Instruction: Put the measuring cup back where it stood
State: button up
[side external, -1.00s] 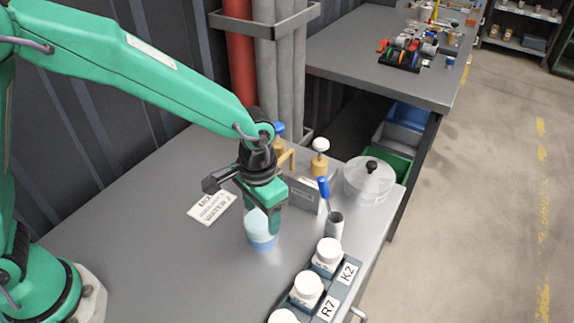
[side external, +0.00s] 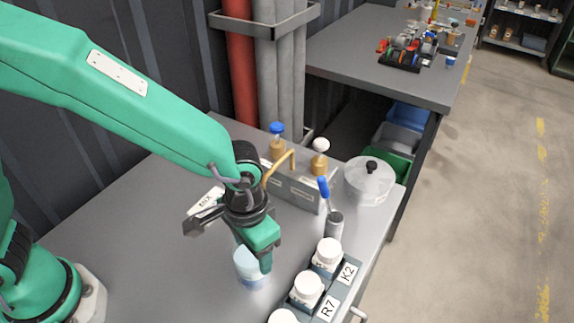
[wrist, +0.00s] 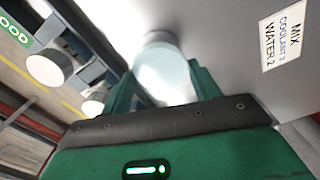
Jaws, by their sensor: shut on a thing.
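The measuring cup (side external: 247,266) is a pale blue, translucent cup near the front middle of the grey bench. It looks upright. My gripper (side external: 257,250) is shut on it from above, with one green finger in front of its right side. In the wrist view the cup (wrist: 165,74) sits between both green fingers, blurred and bright. I cannot tell whether its base touches the bench. The sign (wrist: 283,40) reads "MIX COOLANT 2 WATER 2"; in the side view my wrist partly covers it.
Right of the cup stands a rack of white-capped jars (side external: 308,287) labelled R7 and K2. Behind are a grey cylinder (side external: 334,226) with a blue-handled tool, a grey caddy (side external: 296,190) with capped bottles, and a clear lidded pot (side external: 369,183).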

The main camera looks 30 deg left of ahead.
jog(key=shift+s+d, duration=0.3)
jog(key=shift+s, duration=0.35)
jog(key=shift+s+d, duration=0.25)
jog(key=shift+s, duration=0.4)
jog(key=shift+s+d, duration=0.3)
jog(key=shift+s, duration=0.35)
jog(key=o, duration=1.3)
jog(key=shift+r, duration=0.1)
notch_tip(320, 180, up, 8)
jog(key=shift+f, duration=0.15)
